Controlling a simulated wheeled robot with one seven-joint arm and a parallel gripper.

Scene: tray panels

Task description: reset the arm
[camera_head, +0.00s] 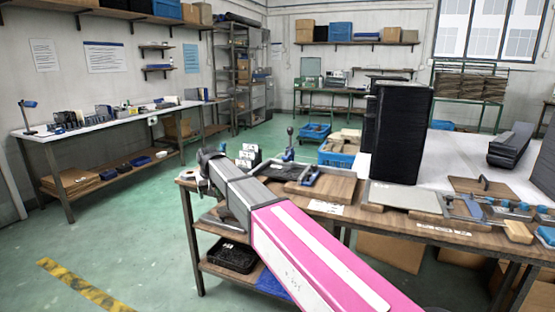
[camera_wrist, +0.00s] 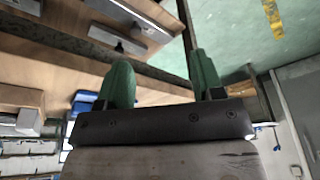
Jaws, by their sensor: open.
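My gripper (camera_wrist: 162,78) shows in the wrist view as two green fingers standing wide apart, with nothing between them. In the head view my pink and grey arm reaches from the lower right over the front left part of the wooden workbench (camera_head: 455,228). Its far end is at the bench's left corner, and the fingers cannot be made out there. In the wrist view the bench (camera_wrist: 165,82) lies beyond the fingers, its edge passing close by the right finger. I cannot tell the exact gap.
A tall black stack (camera_head: 400,135) stands on the bench, right of my arm. A wooden board (camera_head: 325,190), a grey panel (camera_head: 405,194) and clamps lie near it. A blue crate (camera_head: 338,155) is behind. Green floor (camera_head: 130,225) is open at left, before a long side table (camera_head: 100,128).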

